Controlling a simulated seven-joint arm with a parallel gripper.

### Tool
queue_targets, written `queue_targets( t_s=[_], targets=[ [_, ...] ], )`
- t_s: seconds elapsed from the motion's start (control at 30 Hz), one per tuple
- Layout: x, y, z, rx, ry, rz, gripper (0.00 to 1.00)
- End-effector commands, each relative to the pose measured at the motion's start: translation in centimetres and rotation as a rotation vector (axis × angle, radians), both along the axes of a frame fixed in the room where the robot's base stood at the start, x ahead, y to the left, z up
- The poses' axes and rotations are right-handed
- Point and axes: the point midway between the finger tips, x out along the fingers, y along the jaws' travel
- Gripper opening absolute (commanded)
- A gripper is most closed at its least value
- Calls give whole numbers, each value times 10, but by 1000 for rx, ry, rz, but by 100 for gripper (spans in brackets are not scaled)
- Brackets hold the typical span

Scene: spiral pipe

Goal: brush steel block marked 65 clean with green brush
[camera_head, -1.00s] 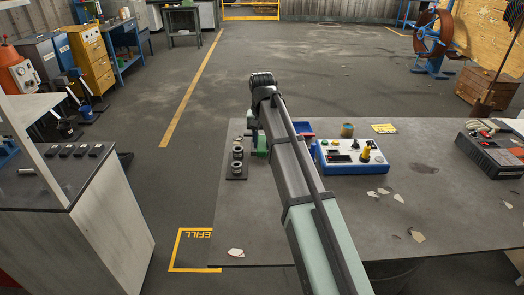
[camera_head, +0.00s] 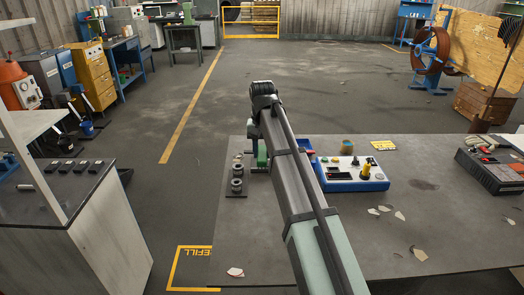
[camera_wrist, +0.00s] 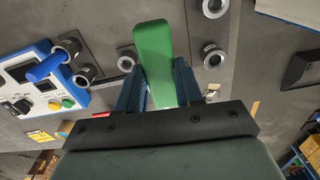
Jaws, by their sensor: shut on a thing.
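The green brush (camera_wrist: 154,55) is held between the blue fingers of my gripper (camera_wrist: 157,86) in the wrist view. My gripper is shut on it, and its green part sticks out beyond the fingers. In the head view a bit of the green brush (camera_head: 261,154) shows beside my arm, over the left part of the table. Several round, hollow metal pieces (camera_wrist: 213,56) stand near the brush in the wrist view. In the head view some of them (camera_head: 237,184) stand in a row left of the arm. I cannot read a 65 on any of them. The brush's bristles are hidden.
A blue-and-white control box (camera_head: 350,174) with knobs stands right of my arm; it also shows in the wrist view. A grey-and-red device (camera_head: 490,170) sits at the table's right. Pale chips (camera_head: 385,209) lie on the otherwise bare front right of the grey table (camera_head: 330,240).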

Motion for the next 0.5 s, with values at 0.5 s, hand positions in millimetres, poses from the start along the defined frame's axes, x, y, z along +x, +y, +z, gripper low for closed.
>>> queue_targets(
  t_s=[0.5],
  targets=[
    [64,-13,15,-1,3,-178,11]
  ],
)
